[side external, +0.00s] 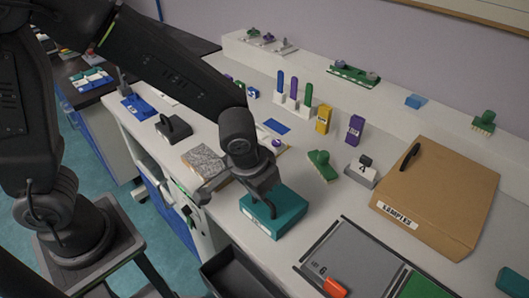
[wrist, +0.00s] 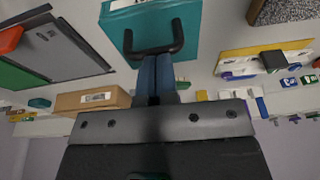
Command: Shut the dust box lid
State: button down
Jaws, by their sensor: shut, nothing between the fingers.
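No box carries a readable dust box name, so I cannot tell for sure which one it is. A teal box (side external: 287,217) with a black bar handle and a white label stands near the bench's front edge; it also shows in the wrist view (wrist: 190,20). My gripper (side external: 264,190) is over this box. In the wrist view its blue fingers (wrist: 155,62) are shut together and empty, close to the black handle (wrist: 152,48). Whether they touch it is unclear. A brown box (side external: 435,200) with a sloping top, black handle and label stands at right.
A grey panel (side external: 350,260) with an orange block (side external: 335,288) lies right of the teal box. A dark open tray (side external: 238,275) juts below the bench front. A speckled block (side external: 204,161) lies left of my gripper. Small coloured items stand behind.

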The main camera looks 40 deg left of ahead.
jog(key=r, duration=0.3)
jog(key=shift+w+d+r, duration=0.1)
jog(key=shift+w+r, duration=0.15)
jog(key=shift+w, duration=0.15)
jog(key=s+r, duration=0.5)
jog(key=r, duration=0.2)
jog(key=s+a+r+t, duration=0.1)
jog(key=s+a+r, duration=0.1)
jog(key=a, duration=0.4)
jog(key=s+a+r+t, duration=0.1)
jog(key=s+a+r, duration=0.1)
jog(key=s+a, duration=0.3)
jog(key=shift+a+r+t, duration=0.4)
jog(key=shift+a, duration=0.9)
jog(key=shift+s, duration=0.1)
